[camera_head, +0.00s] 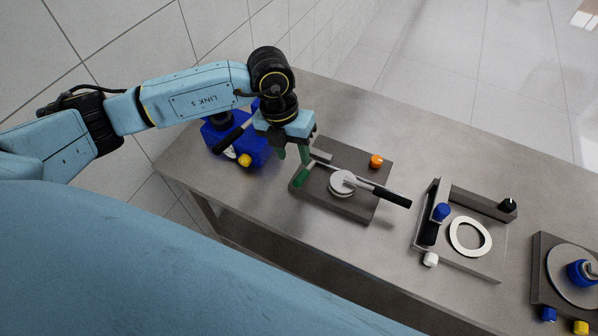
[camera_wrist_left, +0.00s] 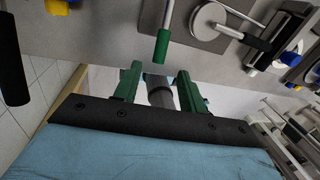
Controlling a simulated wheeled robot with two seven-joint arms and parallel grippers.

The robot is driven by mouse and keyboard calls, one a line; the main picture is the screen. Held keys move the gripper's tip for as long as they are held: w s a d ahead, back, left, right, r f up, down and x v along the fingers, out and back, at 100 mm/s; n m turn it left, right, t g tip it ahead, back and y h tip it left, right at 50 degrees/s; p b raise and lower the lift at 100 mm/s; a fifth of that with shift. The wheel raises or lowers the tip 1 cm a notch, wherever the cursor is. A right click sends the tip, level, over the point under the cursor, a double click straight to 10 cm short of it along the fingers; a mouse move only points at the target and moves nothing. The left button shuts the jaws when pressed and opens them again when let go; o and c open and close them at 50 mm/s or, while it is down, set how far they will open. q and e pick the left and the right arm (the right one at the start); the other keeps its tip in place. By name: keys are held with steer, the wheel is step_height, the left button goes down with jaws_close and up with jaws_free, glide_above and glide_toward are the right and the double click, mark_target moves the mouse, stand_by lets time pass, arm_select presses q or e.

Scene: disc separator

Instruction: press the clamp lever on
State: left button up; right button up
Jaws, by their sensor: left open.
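A grey plate (camera_head: 362,208) on the table carries a lever with a green handle (camera_head: 301,176) at its left edge. The plate also carries a pale round disc (camera_head: 342,182) with a black-handled arm (camera_head: 390,197) reaching right. I cannot tell for certain which of the two is the clamp lever. My left gripper (camera_head: 293,154) is open, its green fingers pointing down just above and behind the green handle. In the left wrist view the green handle (camera_wrist_left: 162,47) lies just beyond the gap between the fingers (camera_wrist_left: 159,84), apart from them. My right gripper is not in view.
A blue device (camera_head: 236,140) with a black handle and yellow knob stands left of the gripper. An orange knob (camera_head: 376,161) sits on the plate's far right. Right of it are a fixture with a white ring (camera_head: 470,237) and a disc unit (camera_head: 571,272).

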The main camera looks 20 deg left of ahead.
mark_target(300, 177)
arm_select(q)
steer(key=f, duration=0.2)
steer(key=d+f, duration=0.1)
steer(key=f, duration=0.5)
steer(key=shift+d+f+p, duration=0.1)
steer(key=shift+d+p, duration=0.2)
jaws_close()
